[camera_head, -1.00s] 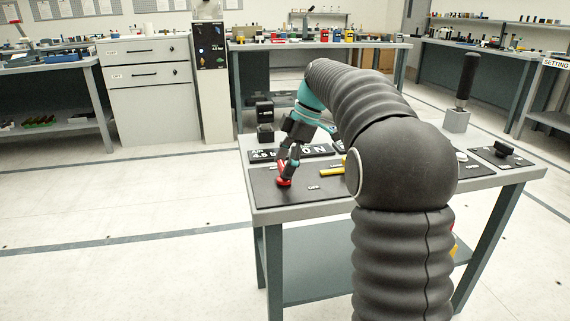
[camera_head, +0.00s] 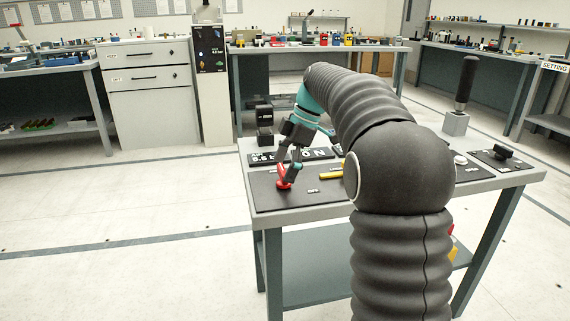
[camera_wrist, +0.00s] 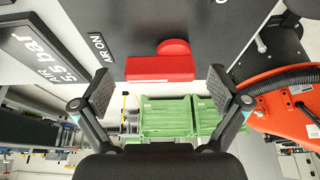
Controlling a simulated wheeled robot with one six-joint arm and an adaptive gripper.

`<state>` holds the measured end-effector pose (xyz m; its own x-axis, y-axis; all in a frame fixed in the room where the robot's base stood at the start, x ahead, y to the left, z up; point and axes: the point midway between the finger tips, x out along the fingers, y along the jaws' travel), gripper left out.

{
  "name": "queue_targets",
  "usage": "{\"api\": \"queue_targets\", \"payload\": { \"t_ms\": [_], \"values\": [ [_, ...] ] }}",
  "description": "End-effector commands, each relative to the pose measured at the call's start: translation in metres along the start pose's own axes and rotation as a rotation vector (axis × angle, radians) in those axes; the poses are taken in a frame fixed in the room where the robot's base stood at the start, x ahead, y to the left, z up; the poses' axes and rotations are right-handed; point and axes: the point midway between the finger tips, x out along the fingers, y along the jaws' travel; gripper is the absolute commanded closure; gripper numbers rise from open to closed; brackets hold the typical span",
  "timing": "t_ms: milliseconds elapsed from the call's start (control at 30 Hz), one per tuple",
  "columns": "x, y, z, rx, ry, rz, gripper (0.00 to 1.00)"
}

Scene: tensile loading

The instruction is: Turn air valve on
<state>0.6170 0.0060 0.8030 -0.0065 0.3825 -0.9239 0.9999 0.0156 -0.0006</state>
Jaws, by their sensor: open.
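The red air valve (camera_head: 283,184) sits on the dark panel at the left end of the near table. In the wrist view its red handle (camera_wrist: 160,68) and rounded hub show just beyond my fingertips, between the lines of the two fingers. A small "AIR ON" label (camera_wrist: 99,47) is to the left of it. My gripper (camera_wrist: 160,92) is open, with a wide gap between its dark pads. In the camera_head view my gripper (camera_head: 290,171) points down at the valve; whether a finger touches it I cannot tell.
A black sign (camera_wrist: 45,56) reading "AIR 5.5 bar" lies beside the panel. A yellow handle (camera_head: 331,175) is right of the valve. A black upright lever (camera_head: 465,82) and a dark knob (camera_head: 503,150) stand further right. My arm hides the table's middle.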

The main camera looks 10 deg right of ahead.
Motion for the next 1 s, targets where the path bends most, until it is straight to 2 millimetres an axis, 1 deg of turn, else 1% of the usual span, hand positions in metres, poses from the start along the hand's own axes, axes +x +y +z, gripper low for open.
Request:
{"api": "queue_targets", "payload": {
  "t_ms": [167,267,400,600,800,1000],
  "values": [
    [-0.013,0.001,0.000,0.000,0.000,0.003,0.02],
    [-0.029,0.001,0.001,0.001,-0.001,0.004,0.02],
    [-0.057,0.001,0.000,0.000,0.000,0.004,0.02],
    [-0.090,0.001,0.001,0.000,-0.001,0.003,0.02],
    [-0.110,0.001,0.000,0.000,0.000,0.001,0.02],
    [-0.119,0.000,0.000,0.000,0.000,0.000,0.02]
  ]
}}
